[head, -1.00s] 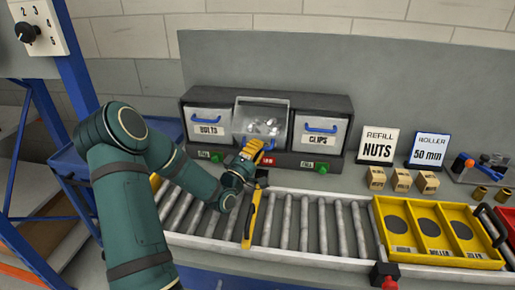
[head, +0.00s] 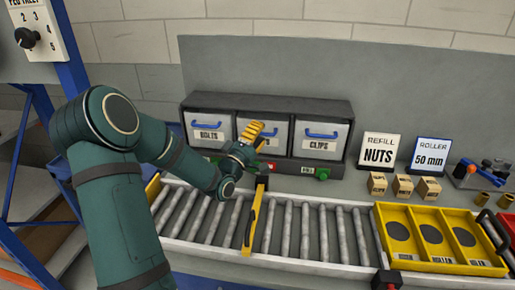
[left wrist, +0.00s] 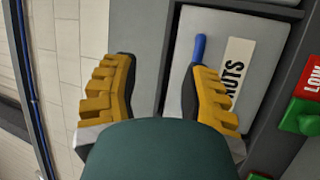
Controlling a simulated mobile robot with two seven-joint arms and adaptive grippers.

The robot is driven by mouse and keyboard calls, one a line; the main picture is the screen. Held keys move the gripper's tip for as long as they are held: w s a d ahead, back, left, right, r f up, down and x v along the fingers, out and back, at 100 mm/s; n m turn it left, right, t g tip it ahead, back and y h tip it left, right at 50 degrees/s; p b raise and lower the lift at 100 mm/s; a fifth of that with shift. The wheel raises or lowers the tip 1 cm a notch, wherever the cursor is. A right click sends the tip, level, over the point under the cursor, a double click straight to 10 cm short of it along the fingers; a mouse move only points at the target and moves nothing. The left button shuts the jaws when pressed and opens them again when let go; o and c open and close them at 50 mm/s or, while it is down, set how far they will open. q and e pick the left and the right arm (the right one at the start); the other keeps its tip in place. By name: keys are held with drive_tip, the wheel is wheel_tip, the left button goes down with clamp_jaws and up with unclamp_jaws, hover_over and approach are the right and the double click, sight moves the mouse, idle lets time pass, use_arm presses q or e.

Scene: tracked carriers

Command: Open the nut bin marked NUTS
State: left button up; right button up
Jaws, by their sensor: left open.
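The NUTS bin (head: 243,121) is the middle one of three in the dark cabinet. Its front stands flush, so it looks shut; its contents are hidden. In the left wrist view its pale front (left wrist: 222,22) carries a NUTS label (left wrist: 236,66) and a blue handle (left wrist: 199,48). My left gripper (head: 254,131) is in front of this bin and hides part of it. In the left wrist view the gripper (left wrist: 162,62) is open and empty. The handle lies at the right fingertip, which hides its lower end; contact cannot be told. My right gripper is out of view.
The bolts bin (head: 208,124) and clips bin (head: 319,137) flank it, both shut. A red LOW tag (head: 271,166) sits below. A roller conveyor (head: 305,230) with a yellow bar (head: 252,222) runs in front. A yellow tray (head: 430,262) stands at right.

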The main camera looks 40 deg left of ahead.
use_arm(q)
drive_tip(key=shift+s+r, duration=0.15)
drive_tip(key=shift+r, duration=1.45)
drive_tip(key=shift+d+f, duration=0.1)
